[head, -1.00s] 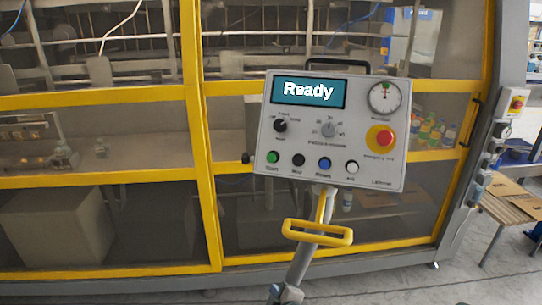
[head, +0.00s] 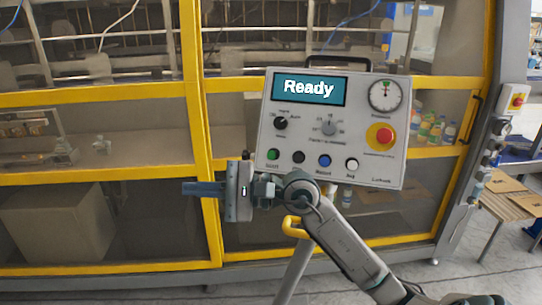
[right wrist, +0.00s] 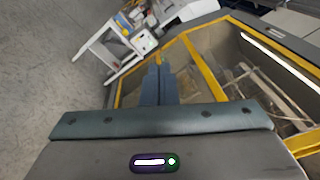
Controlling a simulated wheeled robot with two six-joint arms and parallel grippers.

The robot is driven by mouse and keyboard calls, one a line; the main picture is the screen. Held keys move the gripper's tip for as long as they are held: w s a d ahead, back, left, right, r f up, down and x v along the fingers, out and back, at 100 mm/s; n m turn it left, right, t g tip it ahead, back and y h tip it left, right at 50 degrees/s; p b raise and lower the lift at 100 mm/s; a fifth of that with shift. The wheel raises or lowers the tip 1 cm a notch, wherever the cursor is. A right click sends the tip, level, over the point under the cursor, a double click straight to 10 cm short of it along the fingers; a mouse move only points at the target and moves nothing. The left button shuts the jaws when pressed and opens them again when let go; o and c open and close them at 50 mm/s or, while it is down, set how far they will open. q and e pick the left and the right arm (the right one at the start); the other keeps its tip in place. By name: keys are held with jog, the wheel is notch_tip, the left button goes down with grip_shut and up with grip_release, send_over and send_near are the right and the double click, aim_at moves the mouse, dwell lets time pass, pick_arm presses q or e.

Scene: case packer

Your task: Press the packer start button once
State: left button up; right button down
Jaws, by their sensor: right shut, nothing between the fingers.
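The control panel (head: 335,150) is a light grey box on a stand, and its display (head: 308,87) reads "Ready". The green start button (head: 273,154) is at the lower left of the panel, with black, blue and white buttons in a row to its right. My right gripper (head: 186,189) is below and left of the green button, pointing left and apart from it. Its fingers are shut and empty; they also show in the right wrist view (right wrist: 158,84). My left gripper is not in view.
A red emergency stop (head: 380,136) sits on the panel's right side. A yellow handle (head: 294,228) is on the stand, partly behind my right arm. The yellow-framed packer (head: 205,150) stands behind. Cardboard (head: 505,184) lies on a bench at right.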

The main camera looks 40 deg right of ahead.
jog(key=w+d+n+h, duration=0.1)
jog(key=w+d+h, duration=0.1)
jog(key=d+h, duration=0.5)
jog(key=w+d+n+h, duration=0.2)
jog(key=d+h, duration=0.5)
jog(key=d, duration=0.4)
jog(key=shift+w+d+r+n+g, duration=0.2)
jog(key=shift+d+n+g, duration=0.1)
jog(key=shift+d, duration=0.05)
jog(key=shift+f, duration=0.1)
